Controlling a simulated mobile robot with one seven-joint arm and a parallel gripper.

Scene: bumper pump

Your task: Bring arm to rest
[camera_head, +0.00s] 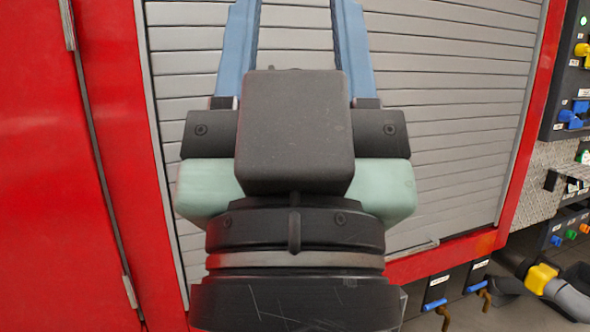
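My gripper (296,12) is seen from behind in the head view, in the middle of the picture. It has a black body with pale green sides and two blue fingers pointing up. The fingers stand well apart, with only the grey shutter seen between them. Their tips are cut off by the top edge. The gripper is open and I see nothing held in the visible part. My wrist, black with a grey ring, fills the bottom middle.
A grey slatted shutter (460,110) in a red frame (538,110) stands behind the gripper. A red panel (60,180) fills the left. At right are a dark panel with coloured levers (571,115), a grey hose with yellow fitting (541,278), and blue-handled taps (435,304) below.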

